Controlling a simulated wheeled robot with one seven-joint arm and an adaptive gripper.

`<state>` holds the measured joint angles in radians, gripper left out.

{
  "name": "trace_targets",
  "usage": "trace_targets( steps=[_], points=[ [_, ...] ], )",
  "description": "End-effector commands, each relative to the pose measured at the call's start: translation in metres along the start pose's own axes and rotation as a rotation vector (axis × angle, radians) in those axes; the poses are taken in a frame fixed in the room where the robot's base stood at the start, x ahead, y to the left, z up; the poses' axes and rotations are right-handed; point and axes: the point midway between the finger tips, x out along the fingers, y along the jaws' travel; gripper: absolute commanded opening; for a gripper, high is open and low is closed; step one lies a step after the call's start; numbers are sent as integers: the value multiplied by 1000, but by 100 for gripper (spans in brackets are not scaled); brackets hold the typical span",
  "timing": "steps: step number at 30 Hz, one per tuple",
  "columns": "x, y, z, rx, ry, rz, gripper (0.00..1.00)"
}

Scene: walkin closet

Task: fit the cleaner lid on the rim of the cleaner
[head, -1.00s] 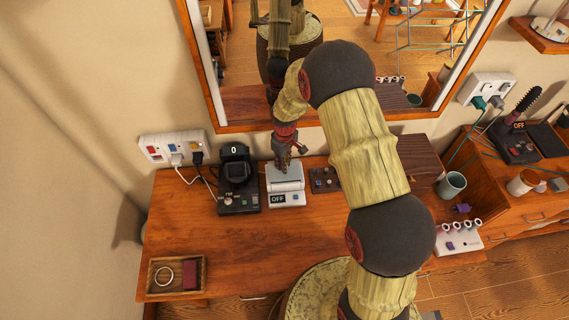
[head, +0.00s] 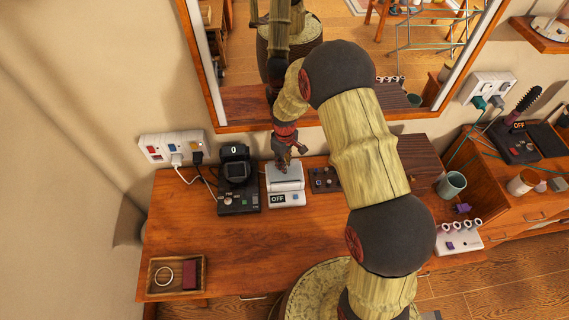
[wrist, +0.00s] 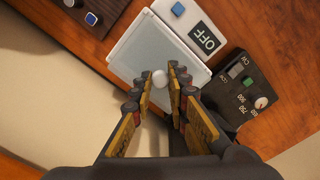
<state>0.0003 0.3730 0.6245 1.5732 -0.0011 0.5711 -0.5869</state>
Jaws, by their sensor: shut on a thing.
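The cleaner (head: 288,199) is a white box with an OFF display near the middle of the wooden table's back part. Its display end also shows in the wrist view (wrist: 222,27). The cleaner lid (wrist: 150,45) is a pale grey square panel, seen over the cleaner's top; in the head view the pale panel (head: 286,184) is partly covered by my gripper (head: 284,162). In the wrist view my gripper (wrist: 158,82) is shut on the lid's small round white knob. I cannot tell whether the lid rests fully on the rim.
A black device with a dial (head: 238,200) stands close to the left of the cleaner. A dark control panel (head: 323,180) is close on its right. A wooden tray (head: 160,290) lies at the front left. The table's front middle is clear. A mirror (head: 240,125) stands behind.

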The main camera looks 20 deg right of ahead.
Motion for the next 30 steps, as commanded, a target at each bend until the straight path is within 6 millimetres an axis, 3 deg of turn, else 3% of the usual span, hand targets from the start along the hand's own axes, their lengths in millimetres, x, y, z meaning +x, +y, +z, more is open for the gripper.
trace_targets(
  steps=[30],
  points=[
    [11,0,0,0,0,0,0]
  ],
)
